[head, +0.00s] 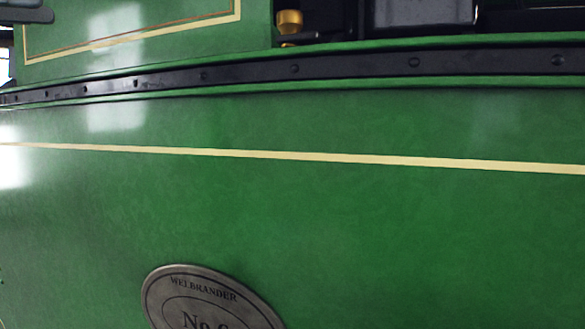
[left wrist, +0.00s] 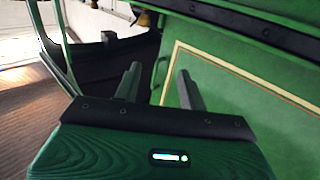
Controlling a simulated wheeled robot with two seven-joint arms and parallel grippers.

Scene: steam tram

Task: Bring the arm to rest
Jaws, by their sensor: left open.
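My left gripper (left wrist: 158,86) shows in the left wrist view, its two dark fingers apart with nothing between them. Beyond the fingers is a green tram panel (left wrist: 240,95) with a cream and orange border line; I cannot tell how far the fingers are from it. Neither gripper shows in the head view. My right gripper is in neither view.
A green tram side (head: 330,220) with a cream stripe fills the head view. An oval plate (head: 205,300) lettered WELBRANDER is on it. A dark riveted strip (head: 350,66) and a brass fitting (head: 289,22) are above. Brown flooring (left wrist: 35,125) lies left in the wrist view.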

